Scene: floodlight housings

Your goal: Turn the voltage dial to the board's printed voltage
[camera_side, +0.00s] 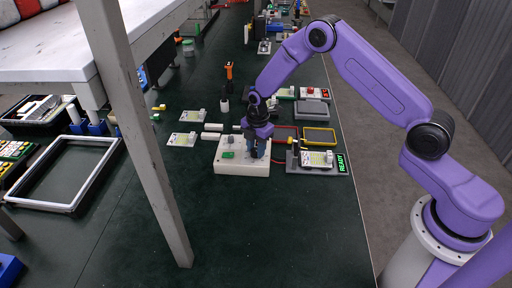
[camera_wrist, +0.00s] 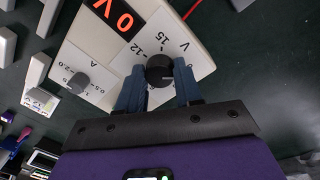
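The white power supply (camera_side: 228,166) stands on the dark green bench, and its orange display (camera_wrist: 118,18) reads 0 V. Its black voltage dial (camera_wrist: 159,70) lies by the printed marks 12 and 15 and the letter V. My gripper (camera_wrist: 160,74) points down at the dial, one blue finger on each side, with no clear gap; it appears shut on the dial. In the side view my gripper (camera_side: 257,150) hides the dial. A pale board (camera_side: 316,158) sits in a dark fixture right of the supply; its printed voltage is too small to read.
A grey current knob (camera_wrist: 78,82) marked A is on the same panel. A lit green READY sign (camera_side: 341,162) is at the fixture's right. A yellow-framed tray (camera_side: 319,136) lies behind it. Loose boards (camera_side: 182,139) lie left. The bench in front is clear.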

